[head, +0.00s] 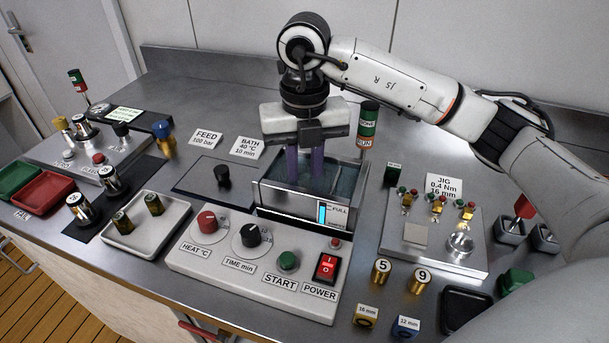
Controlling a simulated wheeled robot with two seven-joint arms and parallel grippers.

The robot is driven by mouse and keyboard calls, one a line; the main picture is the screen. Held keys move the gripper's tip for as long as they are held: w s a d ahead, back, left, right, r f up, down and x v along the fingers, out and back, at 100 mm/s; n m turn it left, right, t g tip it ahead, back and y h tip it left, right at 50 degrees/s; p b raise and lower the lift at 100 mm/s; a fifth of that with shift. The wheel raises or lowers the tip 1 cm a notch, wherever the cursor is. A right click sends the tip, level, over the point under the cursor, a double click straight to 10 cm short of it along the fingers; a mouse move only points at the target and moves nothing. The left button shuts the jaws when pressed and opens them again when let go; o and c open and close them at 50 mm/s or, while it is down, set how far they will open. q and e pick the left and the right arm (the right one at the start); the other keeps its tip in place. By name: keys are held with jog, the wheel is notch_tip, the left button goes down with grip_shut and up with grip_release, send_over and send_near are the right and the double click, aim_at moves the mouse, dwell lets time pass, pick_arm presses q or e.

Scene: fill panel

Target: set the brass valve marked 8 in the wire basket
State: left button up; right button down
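Two brass valves stand upright on the bench at the front right, one marked 5 (381,270) and one marked 9 (420,282). I see no valve marked 8. The bath tank (310,215) stands at the middle of the bench. My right gripper (305,172) points down into it, with its two purple fingers apart. The fingertips are low in the tank, and I cannot tell whether anything is between them. A wire basket cannot be made out; the gripper and tank wall hide much of the inside. My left gripper is not in view.
A control box (255,262) with knobs and a red power switch stands before the bath. A grey tray (140,225) with two dark valves is to its left. A jig plate (430,235) is at the right. A green-and-red bottle (368,125) stands behind the bath.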

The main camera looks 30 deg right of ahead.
aim_at(304, 177)
jog(key=shift+f, duration=0.2)
jog(key=c, duration=1.6)
grip_release()
jog(key=shift+r, duration=0.1)
notch_tip(304, 177, up, 12)
jog(key=shift+r+p, duration=0.15)
jog(key=shift+p, duration=0.4)
